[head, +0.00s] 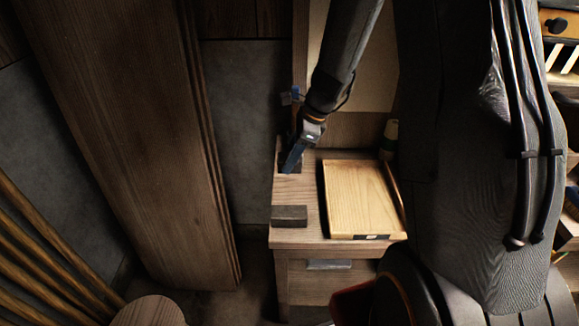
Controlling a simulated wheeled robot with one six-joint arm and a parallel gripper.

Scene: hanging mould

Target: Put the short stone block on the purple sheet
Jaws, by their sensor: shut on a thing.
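My gripper (293,160) is at the back left of a small wooden cabinet's top (312,228). It points down and is shut on a small dark block (284,166), mostly hidden behind the fingers. Whether that block touches the top or is just above it, I cannot tell. A second block (289,216), dark grey-brown and stone-like, lies flat near the front left edge of the top, apart from my gripper. Which of the two is the shorter, I cannot tell. I see no purple sheet in the head view.
A pale wooden board (361,199) covers the right of the cabinet top. A pale-topped item (391,131) stands behind it. A tall wooden panel (125,130) rises at left. A round wooden top (148,312) is at bottom left. Bare wood lies between the blocks.

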